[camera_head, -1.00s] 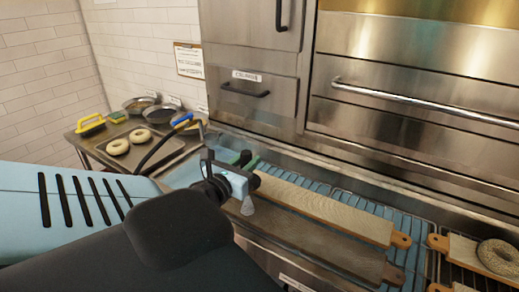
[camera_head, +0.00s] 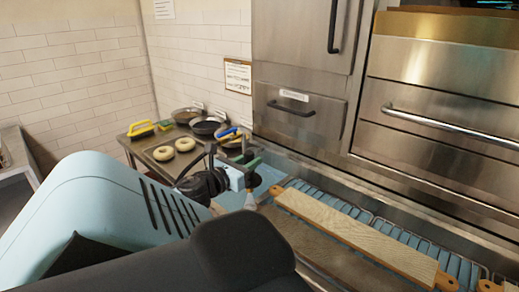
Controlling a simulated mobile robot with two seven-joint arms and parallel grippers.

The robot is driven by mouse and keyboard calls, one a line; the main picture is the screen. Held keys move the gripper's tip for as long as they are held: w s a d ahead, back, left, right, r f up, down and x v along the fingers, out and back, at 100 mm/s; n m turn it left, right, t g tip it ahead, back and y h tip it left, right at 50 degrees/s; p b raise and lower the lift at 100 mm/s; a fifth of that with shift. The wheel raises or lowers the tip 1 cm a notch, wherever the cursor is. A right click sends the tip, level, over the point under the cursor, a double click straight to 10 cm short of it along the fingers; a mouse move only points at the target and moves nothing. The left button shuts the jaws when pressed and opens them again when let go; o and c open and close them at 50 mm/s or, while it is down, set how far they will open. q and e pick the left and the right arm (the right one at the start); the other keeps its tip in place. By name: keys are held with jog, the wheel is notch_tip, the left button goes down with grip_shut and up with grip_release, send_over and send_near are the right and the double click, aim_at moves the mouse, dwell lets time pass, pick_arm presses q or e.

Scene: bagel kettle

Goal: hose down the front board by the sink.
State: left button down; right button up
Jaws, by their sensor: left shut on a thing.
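My left gripper (camera_head: 238,182) is shut on a dark hose sprayer (camera_head: 206,184), partly hidden by my fingers and arm. A small pale cone hangs below the fingers; I cannot tell whether it is nozzle or water. A long light wooden board (camera_head: 350,232) with an orange-brown handle lies on the blue rack, to the right of the gripper. The gripper is above and left of the boards' left ends. My right gripper is out of view.
A steel side table (camera_head: 150,160) holds two bagels (camera_head: 174,149), dark pans (camera_head: 207,126) and a yellow brush (camera_head: 141,129). Steel oven doors (camera_head: 440,110) stand behind the blue rack (camera_head: 405,236). A metal counter (camera_head: 12,150) shows at the left edge.

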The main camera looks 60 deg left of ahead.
pick_arm(q)
jog(key=s+a, duration=0.4)
jog(key=a, duration=0.9)
jog(key=shift+a, duration=0.25)
